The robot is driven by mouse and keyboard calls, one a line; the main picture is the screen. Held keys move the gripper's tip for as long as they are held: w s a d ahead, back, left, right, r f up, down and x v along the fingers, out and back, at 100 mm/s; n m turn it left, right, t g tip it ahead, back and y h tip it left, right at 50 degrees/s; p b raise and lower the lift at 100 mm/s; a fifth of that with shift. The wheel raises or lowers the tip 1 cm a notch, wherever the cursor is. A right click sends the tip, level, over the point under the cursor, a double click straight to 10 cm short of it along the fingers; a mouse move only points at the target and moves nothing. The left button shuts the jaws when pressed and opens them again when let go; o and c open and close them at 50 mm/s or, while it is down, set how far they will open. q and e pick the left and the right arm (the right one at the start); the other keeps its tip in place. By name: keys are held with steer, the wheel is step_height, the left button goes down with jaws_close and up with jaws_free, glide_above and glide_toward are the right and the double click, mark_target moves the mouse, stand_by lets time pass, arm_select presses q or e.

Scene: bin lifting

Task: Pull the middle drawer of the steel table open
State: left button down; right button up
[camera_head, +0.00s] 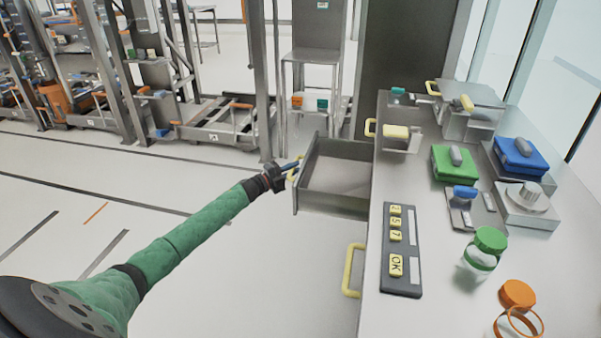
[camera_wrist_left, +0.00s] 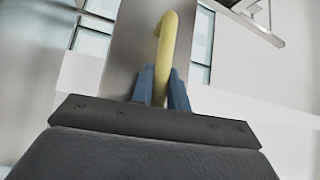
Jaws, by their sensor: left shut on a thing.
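The steel table (camera_head: 440,270) stands on the right in the head view. Its middle drawer (camera_head: 333,202) is pulled well out to the left, and its inside looks empty. The drawer has a yellow handle (camera_head: 292,176) on its front. My left gripper (camera_head: 294,167) is at this handle. In the left wrist view the blue fingers of my left gripper (camera_wrist_left: 163,93) are shut on the yellow handle (camera_wrist_left: 165,48), one finger on each side. My right gripper is in neither view.
Yellow handles of the neighbouring drawers show nearer (camera_head: 352,270) and farther (camera_head: 370,128). On the tabletop are a keypad (camera_head: 404,282), a green box (camera_head: 454,163), a blue box (camera_head: 521,155) and jars with a green lid (camera_head: 490,240) and an orange lid (camera_head: 516,294). The floor left of the drawer is clear.

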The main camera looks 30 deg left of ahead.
arm_select(q)
steer(key=c, duration=1.4)
jaws_free()
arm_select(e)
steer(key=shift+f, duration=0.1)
arm_select(q)
steer(key=shift+o, duration=0.2)
steer(key=shift+s+a+f, duration=0.25)
steer(key=shift+s+a, duration=0.1)
steer(key=shift+s, duration=0.2)
steer(key=r+b+v, duration=0.1)
steer(key=v, duration=0.5)
steer(key=shift+s+f, duration=0.25)
steer(key=shift+f, duration=0.15)
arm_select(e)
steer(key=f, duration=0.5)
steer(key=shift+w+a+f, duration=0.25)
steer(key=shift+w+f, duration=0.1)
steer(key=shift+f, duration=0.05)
arm_select(q)
steer(key=shift+a, duration=0.15)
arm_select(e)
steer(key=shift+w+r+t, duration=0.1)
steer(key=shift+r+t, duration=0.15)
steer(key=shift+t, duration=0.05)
